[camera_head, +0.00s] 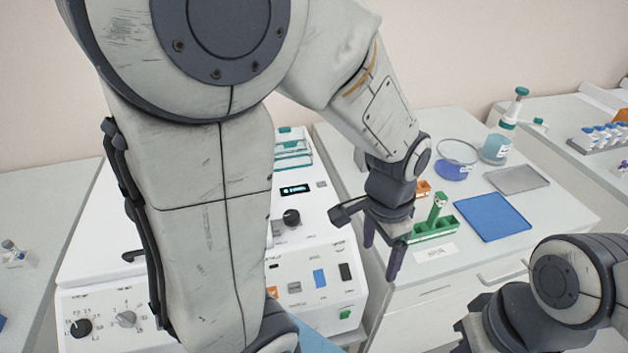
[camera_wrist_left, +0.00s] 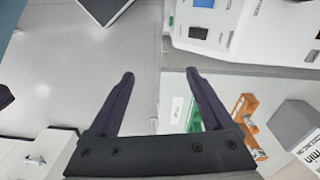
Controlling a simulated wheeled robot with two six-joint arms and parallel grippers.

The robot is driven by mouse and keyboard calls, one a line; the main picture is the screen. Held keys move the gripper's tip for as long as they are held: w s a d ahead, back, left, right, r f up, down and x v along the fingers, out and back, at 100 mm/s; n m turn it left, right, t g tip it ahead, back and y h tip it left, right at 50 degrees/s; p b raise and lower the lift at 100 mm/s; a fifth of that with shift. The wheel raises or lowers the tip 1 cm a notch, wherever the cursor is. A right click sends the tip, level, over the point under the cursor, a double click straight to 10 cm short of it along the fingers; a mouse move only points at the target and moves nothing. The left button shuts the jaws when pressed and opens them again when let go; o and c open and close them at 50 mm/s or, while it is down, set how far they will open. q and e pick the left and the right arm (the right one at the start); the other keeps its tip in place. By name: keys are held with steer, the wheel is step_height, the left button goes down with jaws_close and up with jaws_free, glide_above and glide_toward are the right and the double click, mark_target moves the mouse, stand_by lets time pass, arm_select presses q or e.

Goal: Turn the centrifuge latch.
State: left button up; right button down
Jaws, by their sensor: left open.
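A white bench machine with knobs, which I take to be the centrifuge (camera_head: 318,228), stands left of centre in the head view, largely hidden by my left arm. A dark handle (camera_head: 133,256) shows on its left part and a round black knob (camera_head: 291,217) on its right part; I cannot tell which, if either, is the latch. My left gripper (camera_head: 381,260) is open and empty, fingers down, right of the machine and in front of the green rack. In the left wrist view its open fingers (camera_wrist_left: 159,76) have nothing between them. My right gripper's fingers are out of the picture.
A green rack (camera_head: 432,231) with a tube, a blue mat (camera_head: 492,216), a grey tray (camera_head: 517,179) and a beaker (camera_head: 495,149) stand on the right bench. An orange rack (camera_wrist_left: 246,118) shows in the left wrist view. The floor between the furniture is clear.

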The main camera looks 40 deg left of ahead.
arm_select(q)
steer(key=w+a+r+p, duration=0.3)
steer(key=w+a+p, duration=0.2)
steer(key=a, duration=0.6)
steer(key=n+p, duration=0.1)
steer(key=p, duration=0.4)
glide_toward(292, 214)
steer(key=shift+y, duration=0.3)
steer(key=f, duration=0.3)
steer(key=f+p, duration=0.1)
steer(key=f, duration=0.2)
steer(key=f+p, duration=0.1)
steer(key=f, duration=0.2)
steer(key=shift+w+d, duration=0.1)
steer(key=shift+d, duration=0.15)
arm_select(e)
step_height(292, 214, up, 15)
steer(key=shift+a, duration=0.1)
arm_select(q)
steer(key=shift+r, duration=0.1)
jaws_close()
